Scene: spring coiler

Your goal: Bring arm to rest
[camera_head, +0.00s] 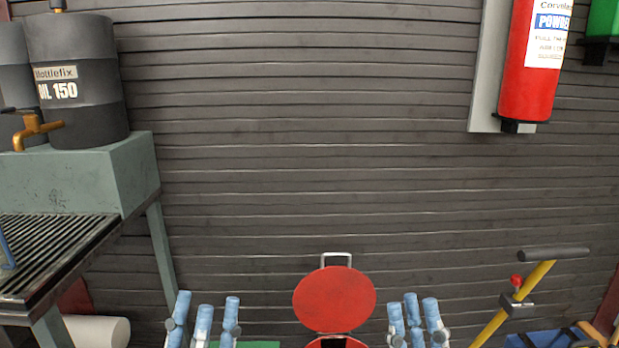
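My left gripper (205,312) shows at the bottom edge, left of centre, with several blue fingers pointing up and standing apart. Nothing shows between them. My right gripper (413,312) shows at the bottom edge, right of centre, with its blue fingers also up and apart, and empty. The two grippers stand at about the same height in the picture, one on each side of a red round lid (334,298), with gaps to it. The palms, wrists and arms are cut off by the frame's lower edge.
A green bench (135,165) with a slatted top and dark barrels (80,110) stands at left. A red extinguisher (527,85) hangs on the slatted wall (320,150) at upper right. A yellow-handled tool (520,290) stands at lower right. A white cylinder (98,331) lies at lower left.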

